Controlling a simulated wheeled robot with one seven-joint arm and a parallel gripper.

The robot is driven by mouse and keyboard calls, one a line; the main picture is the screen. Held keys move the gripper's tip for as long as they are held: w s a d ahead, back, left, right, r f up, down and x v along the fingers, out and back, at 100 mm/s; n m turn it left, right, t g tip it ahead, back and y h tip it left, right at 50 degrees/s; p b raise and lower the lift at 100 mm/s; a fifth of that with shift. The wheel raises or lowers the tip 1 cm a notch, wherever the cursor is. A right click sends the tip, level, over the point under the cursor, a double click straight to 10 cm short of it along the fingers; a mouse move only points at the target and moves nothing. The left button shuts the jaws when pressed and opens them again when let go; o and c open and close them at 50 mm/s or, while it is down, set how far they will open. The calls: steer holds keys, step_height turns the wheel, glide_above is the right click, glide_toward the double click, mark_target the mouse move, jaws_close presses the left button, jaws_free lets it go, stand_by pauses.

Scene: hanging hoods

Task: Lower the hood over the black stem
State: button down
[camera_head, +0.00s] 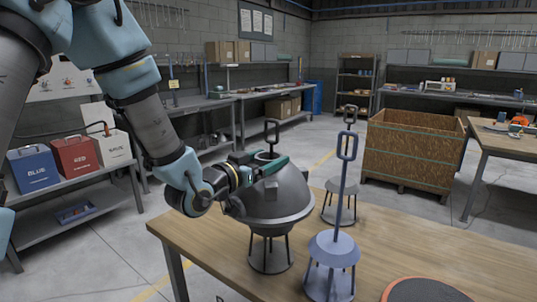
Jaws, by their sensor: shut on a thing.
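A dark grey domed hood (275,200) hangs above the wooden table with its wide rim down. My gripper (268,165) is shut on it near its top collar, and the fingers partly hide the collar. A black stem with a loop top (271,129) shows above the collar and appears to rise through it. Its legged base (270,258) stands on the table under the hood. The hood's rim looks close to the top of that base; the exact gap is hidden. The hood hides the middle of the stem.
A blue-grey stem stand (334,249) is close at the right front. A dark stem stand (340,205) is behind the hood. A round dark disc with a reddish edge (425,291) lies at the front right. The table (425,245) is bare at right.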

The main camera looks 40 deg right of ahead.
step_height(320, 180, down, 9)
steer(key=b, duration=0.8)
steer(key=shift+w, duration=0.1)
steer(key=shift+s+d+f+b, duration=0.1)
steer(key=shift+s+f+b, duration=0.2)
steer(key=shift+f+b, duration=0.5)
steer(key=shift+s+f+b, duration=0.25)
steer(key=shift+f+b, duration=0.35)
steer(key=shift+b, duration=0.25)
steer(key=shift+f+b, duration=0.45)
steer(key=shift+b, duration=0.35)
jaws_free()
steer(key=shift+a, duration=0.2)
